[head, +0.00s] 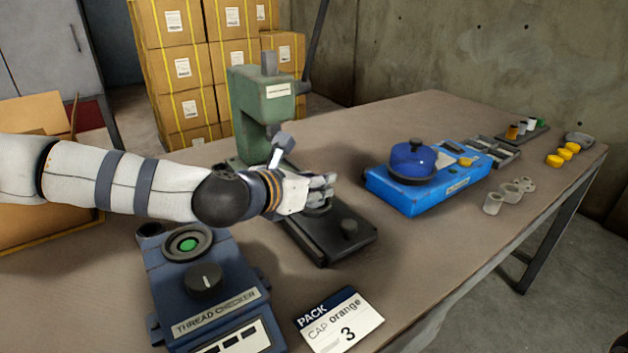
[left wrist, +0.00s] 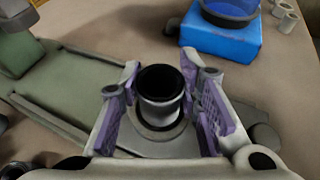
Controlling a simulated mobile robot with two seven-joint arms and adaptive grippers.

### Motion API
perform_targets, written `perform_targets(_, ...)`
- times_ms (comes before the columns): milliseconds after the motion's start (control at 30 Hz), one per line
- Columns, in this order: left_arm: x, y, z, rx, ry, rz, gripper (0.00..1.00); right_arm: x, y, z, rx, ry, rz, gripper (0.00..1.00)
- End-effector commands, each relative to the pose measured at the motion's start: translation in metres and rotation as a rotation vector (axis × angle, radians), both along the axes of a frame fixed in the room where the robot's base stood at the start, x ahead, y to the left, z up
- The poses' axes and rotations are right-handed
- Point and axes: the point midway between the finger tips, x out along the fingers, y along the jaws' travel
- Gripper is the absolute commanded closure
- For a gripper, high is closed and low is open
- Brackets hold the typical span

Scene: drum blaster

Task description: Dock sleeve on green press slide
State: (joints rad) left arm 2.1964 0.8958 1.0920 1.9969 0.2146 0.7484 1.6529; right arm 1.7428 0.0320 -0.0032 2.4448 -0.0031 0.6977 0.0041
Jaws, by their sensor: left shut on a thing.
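The green press (head: 262,105) stands at the back left of the table. Its dark slide bed (head: 345,238), with a round knob, extends toward the front. My left gripper (head: 318,188) is over this bed. In the left wrist view my left gripper (left wrist: 168,108) is shut on a grey sleeve (left wrist: 160,112) with a dark, open bore. The sleeve looks upright, above or on a round light seat (left wrist: 155,134); I cannot tell whether they touch. In the head view the fingers mostly hide the sleeve. My right gripper is not in view.
A blue thread checker (head: 205,285) and a pack card (head: 340,322) are in front. A blue device (head: 428,190) with a domed lid stands right of the press. Grey rings (head: 493,203), yellow caps (head: 565,152) and small trays lie farther right. The table's middle front is clear.

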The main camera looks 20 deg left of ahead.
Motion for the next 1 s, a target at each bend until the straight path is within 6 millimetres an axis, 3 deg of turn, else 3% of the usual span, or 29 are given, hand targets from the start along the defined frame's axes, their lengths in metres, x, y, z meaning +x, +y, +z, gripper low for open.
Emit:
perform_targets(500,0.0,0.0,-0.011,0.0,0.0,0.0,1.0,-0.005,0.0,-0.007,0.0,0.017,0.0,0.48)
perform_targets(533,0.0,0.0,-0.011,0.0,-0.001,0.0,0.64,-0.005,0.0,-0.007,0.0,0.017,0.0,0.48)
perform_targets(567,0.0,0.0,-0.01,0.0,-0.001,0.0,0.6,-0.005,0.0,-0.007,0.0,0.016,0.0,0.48)
perform_targets(867,-0.002,0.001,-0.01,0.0,0.001,0.0,0.6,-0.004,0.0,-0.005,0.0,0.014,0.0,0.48)
perform_targets(1000,-0.013,0.004,-0.001,0.001,-0.002,0.001,0.6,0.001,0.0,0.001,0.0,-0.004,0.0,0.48)
